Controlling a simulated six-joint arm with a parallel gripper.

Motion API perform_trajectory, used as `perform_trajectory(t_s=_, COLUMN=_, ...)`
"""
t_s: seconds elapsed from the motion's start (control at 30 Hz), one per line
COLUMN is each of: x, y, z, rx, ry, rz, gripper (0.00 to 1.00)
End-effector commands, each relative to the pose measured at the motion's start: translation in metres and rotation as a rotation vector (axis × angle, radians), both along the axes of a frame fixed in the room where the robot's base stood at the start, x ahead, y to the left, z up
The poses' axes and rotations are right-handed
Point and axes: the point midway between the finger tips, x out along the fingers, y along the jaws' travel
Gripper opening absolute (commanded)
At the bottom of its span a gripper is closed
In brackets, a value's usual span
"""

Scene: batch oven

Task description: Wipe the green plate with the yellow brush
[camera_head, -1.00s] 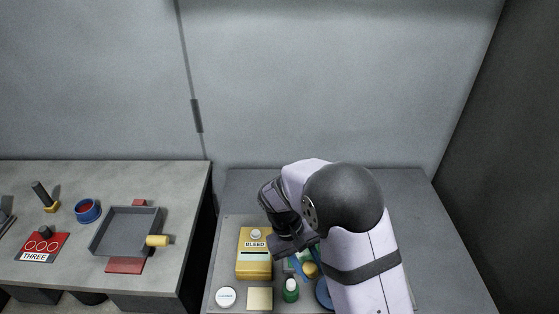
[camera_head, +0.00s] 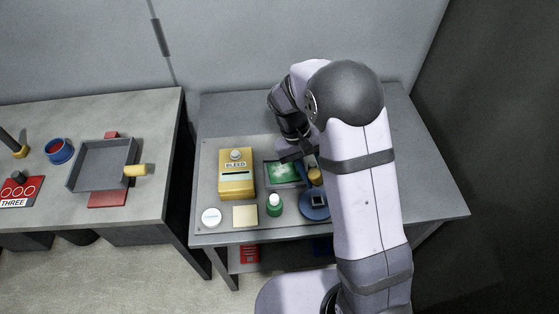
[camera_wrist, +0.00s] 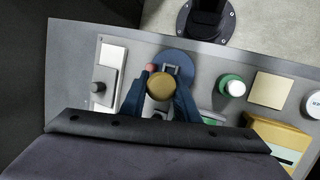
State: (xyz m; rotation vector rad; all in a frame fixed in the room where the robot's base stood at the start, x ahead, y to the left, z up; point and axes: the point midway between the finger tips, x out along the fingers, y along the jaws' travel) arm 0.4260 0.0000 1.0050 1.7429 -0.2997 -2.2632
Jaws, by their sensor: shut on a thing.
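The green plate (camera_head: 285,172) lies in a grey frame on the right-hand table, right of the yellow box. Its green face shows light patches in the head view. Only a sliver of green shows beside the right finger in the wrist view. The yellow brush (camera_head: 315,176) is at the right edge of the plate, and its round yellow top shows in the wrist view (camera_wrist: 160,87). My gripper (camera_wrist: 160,80) is shut on the brush, with a blue finger on either side. The brush's lower end is hidden, so I cannot tell whether it touches the plate.
A grey tray (camera_head: 95,175) is on the left table.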

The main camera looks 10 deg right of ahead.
Motion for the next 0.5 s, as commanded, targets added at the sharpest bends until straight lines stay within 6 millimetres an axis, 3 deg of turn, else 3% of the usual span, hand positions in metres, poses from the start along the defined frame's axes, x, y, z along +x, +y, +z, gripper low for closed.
perform_trajectory(t_s=0.5, x=-0.0006, y=-0.0096, z=0.0041, rx=0.075, ry=-0.064, rz=-0.026, gripper=0.06)
